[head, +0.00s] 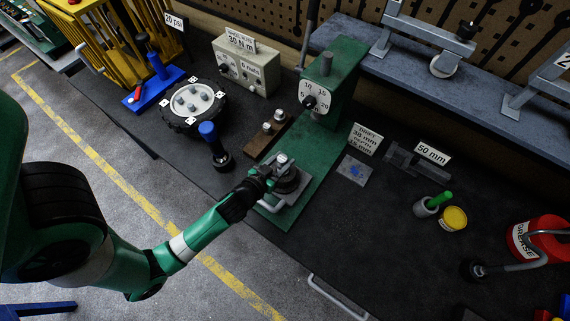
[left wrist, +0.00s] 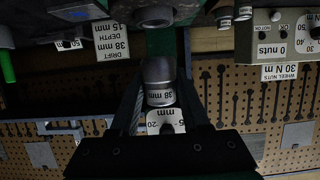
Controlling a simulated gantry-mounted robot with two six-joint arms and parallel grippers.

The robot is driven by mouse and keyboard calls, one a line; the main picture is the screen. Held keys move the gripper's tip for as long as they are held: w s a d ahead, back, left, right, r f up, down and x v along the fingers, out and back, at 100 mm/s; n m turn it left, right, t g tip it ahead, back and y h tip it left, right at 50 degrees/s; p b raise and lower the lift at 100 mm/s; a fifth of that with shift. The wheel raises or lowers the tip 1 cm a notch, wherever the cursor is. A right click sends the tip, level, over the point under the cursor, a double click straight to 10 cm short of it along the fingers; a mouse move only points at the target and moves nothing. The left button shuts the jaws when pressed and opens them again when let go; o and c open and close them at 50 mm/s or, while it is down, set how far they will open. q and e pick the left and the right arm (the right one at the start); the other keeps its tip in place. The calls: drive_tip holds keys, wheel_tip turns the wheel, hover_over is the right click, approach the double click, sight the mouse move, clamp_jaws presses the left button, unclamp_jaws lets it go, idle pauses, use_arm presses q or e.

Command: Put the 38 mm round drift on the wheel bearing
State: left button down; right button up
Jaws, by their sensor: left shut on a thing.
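My left gripper (head: 268,179) is shut on the round drift (head: 282,159), a short grey metal cylinder, at the foot of the green press (head: 329,90). In the left wrist view the drift (left wrist: 159,82) sits between the fingers with its "38 mm" label showing upside down. In the head view the drift stands over a dark round part on the press base, which looks like the wheel bearing (head: 291,183). The gripper partly covers that part. I cannot tell whether the drift touches it. My right gripper is not in view.
A wooden block (head: 262,141) with other metal drifts stands left of the press. A blue-handled tool (head: 213,143) and a wheel hub (head: 192,105) are further left. The drift sign (head: 365,138) stands right of the press.

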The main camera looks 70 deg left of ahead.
sight(283, 165)
use_arm(q)
drive_tip(key=f, duration=0.1)
drive_tip(key=f+b, duration=0.2)
drive_tip(key=shift+w+a+f, duration=0.15)
drive_tip(key=shift+w+a, duration=0.05)
drive_tip(key=shift+w, duration=0.1)
drive_tip(key=shift+s+d, duration=0.15)
drive_tip(key=shift+c, duration=1.9)
unclamp_jaws()
drive_tip(key=shift+f, duration=0.1)
